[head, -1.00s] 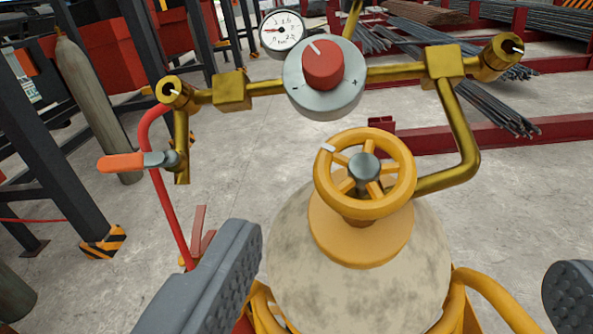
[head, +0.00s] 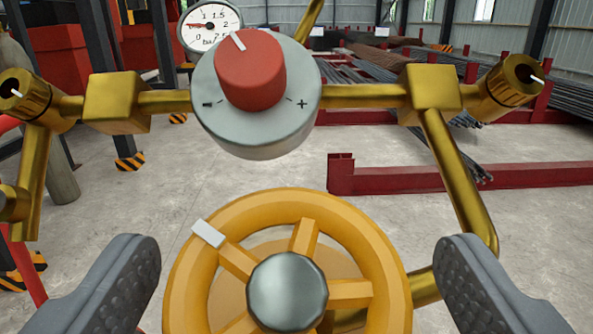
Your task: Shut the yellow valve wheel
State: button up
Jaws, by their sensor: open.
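The yellow valve wheel (head: 360,230) fills the lower middle of the head view. It has spokes, a grey metal hub (head: 287,291) and a white mark (head: 207,233) on its rim at the upper left. Its lower part is cut off by the picture's bottom edge. My gripper (head: 300,255) is open, with one grey padded finger on each side of the wheel. A narrow gap shows between each finger and the rim, and I cannot tell that either one touches it. The cylinder under the wheel is mostly hidden.
Above the wheel is a regulator with a red knob (head: 250,70) on a grey dial and a pressure gauge (head: 212,26). Brass pipes (head: 365,96) run to both sides, and one bends down at right (head: 455,175). Red steel racks (head: 465,177) stand behind on open concrete floor.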

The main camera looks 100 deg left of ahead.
jog(key=shift+x, duration=1.35)
